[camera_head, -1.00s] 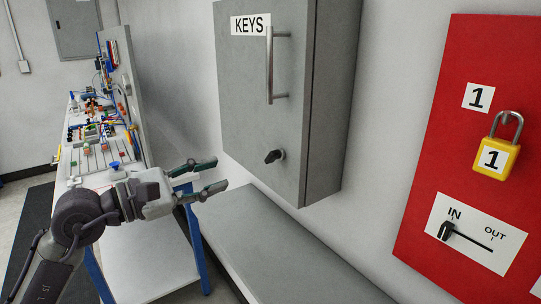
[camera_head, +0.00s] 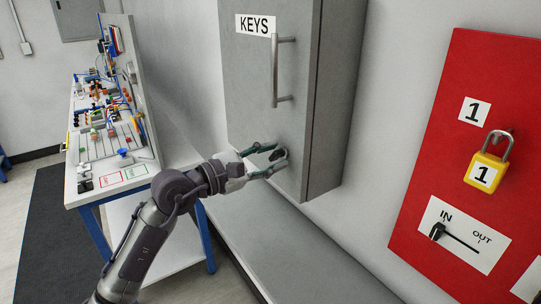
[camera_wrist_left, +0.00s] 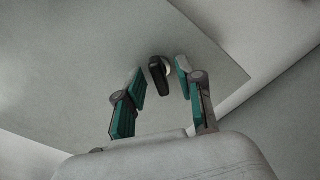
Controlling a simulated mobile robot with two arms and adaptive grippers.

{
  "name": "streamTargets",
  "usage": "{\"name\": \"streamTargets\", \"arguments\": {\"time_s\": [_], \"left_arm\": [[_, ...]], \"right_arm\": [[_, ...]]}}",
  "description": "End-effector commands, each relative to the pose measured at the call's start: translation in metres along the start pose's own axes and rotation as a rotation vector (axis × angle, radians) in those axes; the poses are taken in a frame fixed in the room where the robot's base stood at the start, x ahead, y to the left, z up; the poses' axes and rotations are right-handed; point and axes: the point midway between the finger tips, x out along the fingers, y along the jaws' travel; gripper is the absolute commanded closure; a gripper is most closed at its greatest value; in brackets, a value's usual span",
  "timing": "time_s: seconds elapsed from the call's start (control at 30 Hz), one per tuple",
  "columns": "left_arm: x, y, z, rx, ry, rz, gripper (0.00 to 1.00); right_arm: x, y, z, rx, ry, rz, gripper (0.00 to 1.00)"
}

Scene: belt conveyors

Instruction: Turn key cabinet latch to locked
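The grey key cabinet (camera_head: 245,90) hangs on the wall with a "KEYS" label and a vertical bar handle (camera_head: 274,70). Its small black latch knob (camera_head: 279,154) sits low on the door, below the handle. My left gripper (camera_head: 276,158) is open, with its fingertips on either side of the latch in the head view. In the left wrist view the latch (camera_wrist_left: 157,74) shows between the two teal-padded fingers (camera_wrist_left: 159,76), with gaps to both and no clear contact. The latch points obliquely. My right gripper is in neither view.
A red board (camera_head: 450,130) with a yellow padlock (camera_head: 486,171) and an IN/OUT lever (camera_head: 456,237) is on the wall at right. A grey ledge (camera_head: 300,255) runs below the cabinet. A workbench (camera_head: 110,160) with wired parts stands at left.

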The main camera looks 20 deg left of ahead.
Motion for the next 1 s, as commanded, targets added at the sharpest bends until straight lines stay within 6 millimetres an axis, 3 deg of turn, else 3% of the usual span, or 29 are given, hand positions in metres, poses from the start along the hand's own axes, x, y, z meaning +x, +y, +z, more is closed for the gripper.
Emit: {"name": "streamTargets", "arguments": {"time_s": [0.07,0.27,0.67,1.0], "left_arm": [[0.0,0.0,0.0,0.0,0.0,0.0,0.66],[0.0,0.0,0.0,-0.001,0.0,0.0,0.99],[0.0,0.0,0.0,-0.032,0.0,0.0,1.0],[0.0,0.001,0.001,-0.239,0.002,-0.002,1.0]], "right_arm": [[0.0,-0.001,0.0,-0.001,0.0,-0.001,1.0],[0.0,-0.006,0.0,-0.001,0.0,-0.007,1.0],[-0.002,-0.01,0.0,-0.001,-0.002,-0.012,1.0],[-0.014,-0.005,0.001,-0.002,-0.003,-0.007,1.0]]}}
